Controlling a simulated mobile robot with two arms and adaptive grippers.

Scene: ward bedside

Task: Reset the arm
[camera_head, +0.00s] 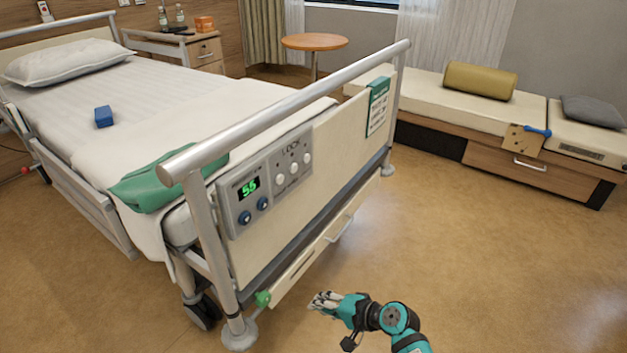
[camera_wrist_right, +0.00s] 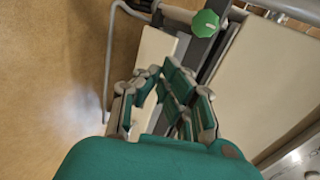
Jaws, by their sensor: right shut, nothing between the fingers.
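My right gripper (camera_head: 323,300) is low in front of the bed's foot end, to the right of a green knob (camera_head: 262,298) at the lower corner of the bed frame. The gripper is shut and empty. In the right wrist view its fingers (camera_wrist_right: 168,75) are together, and the green knob (camera_wrist_right: 205,24) shows beyond them, apart from the fingertips. The arm reaches in from the bottom of the head view. My left gripper is in neither view.
The bed's footboard (camera_head: 330,165) carries a control panel (camera_head: 264,178) reading 56. A green cloth (camera_head: 150,185) and a blue block (camera_head: 104,116) lie on the bed. A bench (camera_head: 440,95) stands at the right. The floor (camera_head: 500,270) to the right is clear.

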